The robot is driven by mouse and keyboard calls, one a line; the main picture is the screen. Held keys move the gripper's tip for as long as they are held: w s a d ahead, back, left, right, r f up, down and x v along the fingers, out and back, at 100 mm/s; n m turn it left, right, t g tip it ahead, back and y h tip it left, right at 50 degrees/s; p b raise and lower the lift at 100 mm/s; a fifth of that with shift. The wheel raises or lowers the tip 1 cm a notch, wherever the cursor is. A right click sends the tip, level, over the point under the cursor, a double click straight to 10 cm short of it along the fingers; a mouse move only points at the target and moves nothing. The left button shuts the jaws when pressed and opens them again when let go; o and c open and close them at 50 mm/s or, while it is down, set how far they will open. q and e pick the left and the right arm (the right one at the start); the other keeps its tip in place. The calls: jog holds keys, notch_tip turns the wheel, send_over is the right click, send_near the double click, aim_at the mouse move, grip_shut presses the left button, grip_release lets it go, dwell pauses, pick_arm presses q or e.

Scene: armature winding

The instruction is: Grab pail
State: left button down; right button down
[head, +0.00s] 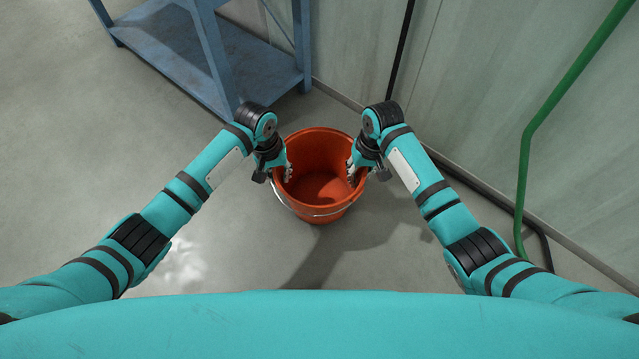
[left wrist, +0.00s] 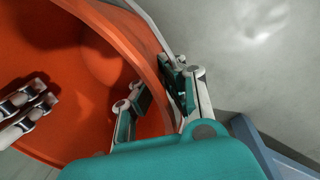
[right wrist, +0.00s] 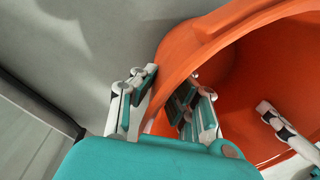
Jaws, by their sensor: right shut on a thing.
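An orange-red pail (head: 319,189) stands upright on the grey floor in the middle of the head view, with its thin metal handle (head: 318,213) hanging low at the near side. My left gripper (head: 285,172) is at the pail's left rim. In the left wrist view, one finger is inside the pail and one outside, with the rim (left wrist: 152,62) between them; whether they press on it is unclear. My right gripper (head: 357,172) is shut on the pail's right rim. In the right wrist view, its fingers (right wrist: 164,105) straddle the wall.
A blue metal shelf frame (head: 180,48) stands behind and to the left of the pail. A pale panelled wall (head: 470,90) runs along the right, with a green pipe (head: 527,160) and a dark cable (head: 400,50). Open floor (head: 220,240) lies to the left and in front.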

pick_arm(q)
jog(key=shift+r, duration=0.2)
pick_arm(e)
jog(key=shift+r, duration=0.2)
